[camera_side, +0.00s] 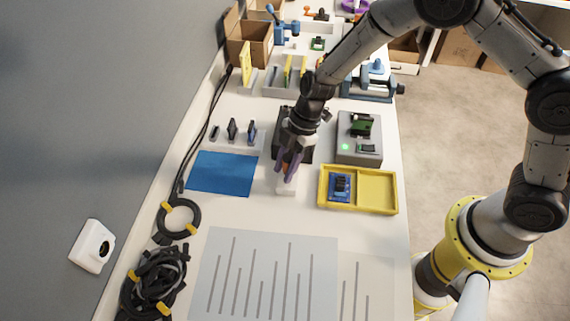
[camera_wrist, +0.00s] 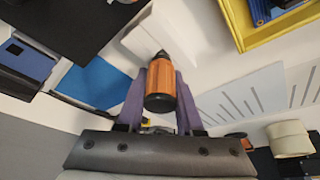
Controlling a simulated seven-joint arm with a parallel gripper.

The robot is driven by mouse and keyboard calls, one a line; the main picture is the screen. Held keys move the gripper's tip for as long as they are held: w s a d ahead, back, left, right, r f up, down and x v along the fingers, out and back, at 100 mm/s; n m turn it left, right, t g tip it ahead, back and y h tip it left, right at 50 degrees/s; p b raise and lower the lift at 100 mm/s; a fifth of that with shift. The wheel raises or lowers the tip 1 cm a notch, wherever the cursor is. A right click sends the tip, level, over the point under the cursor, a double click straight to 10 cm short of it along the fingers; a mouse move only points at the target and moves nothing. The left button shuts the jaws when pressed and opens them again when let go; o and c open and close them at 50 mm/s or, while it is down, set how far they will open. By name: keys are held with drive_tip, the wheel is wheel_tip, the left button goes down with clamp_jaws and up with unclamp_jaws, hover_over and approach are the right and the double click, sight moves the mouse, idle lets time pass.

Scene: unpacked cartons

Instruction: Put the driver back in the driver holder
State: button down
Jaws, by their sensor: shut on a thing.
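The driver (camera_wrist: 160,80) has an orange handle with a black end. It is between the purple fingers of my gripper (camera_wrist: 160,92), which is shut on it. In the side view my gripper (camera_side: 288,166) points down over a small white block (camera_side: 286,188), which looks like the driver holder. The holder also shows in the wrist view (camera_wrist: 172,22), beyond the driver's dark tip. I cannot tell whether the tip is in the holder or just above it. In the side view the driver is mostly hidden by the fingers.
A blue mat (camera_side: 222,172) lies left of the holder and a yellow tray (camera_side: 376,192) with a blue board lies right. A grey box (camera_side: 359,150) with a green light stands behind the tray. Striped sheets (camera_side: 262,275) lie in front. Coiled black cables (camera_side: 155,280) lie front left.

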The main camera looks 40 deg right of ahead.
drive_tip(key=shift+f, duration=0.15)
drive_tip(key=shift+c, duration=2.4)
unclamp_jaws()
drive_tip(key=v, duration=1.3)
drive_tip(key=shift+d+r, duration=0.15)
drive_tip(key=shift+r, duration=0.25)
drive_tip(key=shift+d+r, duration=0.1)
